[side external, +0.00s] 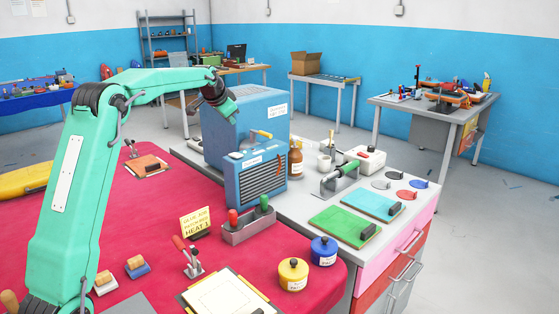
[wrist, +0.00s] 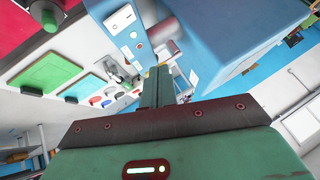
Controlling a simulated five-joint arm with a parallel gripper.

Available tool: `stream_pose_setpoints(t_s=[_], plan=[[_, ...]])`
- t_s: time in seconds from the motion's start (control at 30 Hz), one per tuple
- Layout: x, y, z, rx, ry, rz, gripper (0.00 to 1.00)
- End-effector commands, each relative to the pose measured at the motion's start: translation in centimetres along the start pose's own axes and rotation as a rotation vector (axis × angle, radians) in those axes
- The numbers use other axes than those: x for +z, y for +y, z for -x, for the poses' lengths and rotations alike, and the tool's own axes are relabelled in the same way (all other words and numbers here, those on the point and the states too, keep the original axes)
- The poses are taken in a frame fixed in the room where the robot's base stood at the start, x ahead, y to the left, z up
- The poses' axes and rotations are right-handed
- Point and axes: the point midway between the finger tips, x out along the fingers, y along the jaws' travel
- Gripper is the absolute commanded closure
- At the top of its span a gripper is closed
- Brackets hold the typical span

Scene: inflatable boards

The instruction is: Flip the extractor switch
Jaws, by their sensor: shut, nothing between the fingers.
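The extractor looks to be the blue unit with a dark grille (side external: 262,178), standing at the near edge of the grey bench before a bigger blue box (side external: 250,125). In the wrist view its blue top (wrist: 122,28) carries a white label and small round fittings. I cannot tell for sure which fitting is the switch, or its position. A yellow-handled piece (side external: 261,133) shows at the unit's top; its base is unclear. My gripper (side external: 226,106) is shut and empty, in front of the bigger box, above the unit and apart from it. It points away in the wrist view (wrist: 157,83).
A bottle (side external: 295,163), a green-handled press (side external: 341,178), and green (side external: 345,225) and blue (side external: 372,203) boards stand right of the unit. A rack with red and green handles (side external: 249,222) and a yellow sign (side external: 196,221) stand on the red cloth (side external: 150,208).

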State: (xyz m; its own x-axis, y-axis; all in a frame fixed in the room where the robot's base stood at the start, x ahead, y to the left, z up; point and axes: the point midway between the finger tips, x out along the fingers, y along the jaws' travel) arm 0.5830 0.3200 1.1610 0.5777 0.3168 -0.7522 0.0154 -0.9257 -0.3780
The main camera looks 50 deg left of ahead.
Motion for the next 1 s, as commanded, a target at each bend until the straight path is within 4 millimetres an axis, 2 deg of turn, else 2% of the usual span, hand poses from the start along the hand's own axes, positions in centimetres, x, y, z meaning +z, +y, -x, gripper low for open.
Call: stream_pose_setpoints(t_s=[0.27, 0.67, 1.0], plan=[[0.1, -1.0, -1.0, -0.011, 0.001, -0.006, 1.00], [0.2, -0.8, -1.1, -0.010, 0.000, -0.005, 1.00], [1.2, 0.1, -2.3, -0.007, 0.001, -0.005, 1.00]])
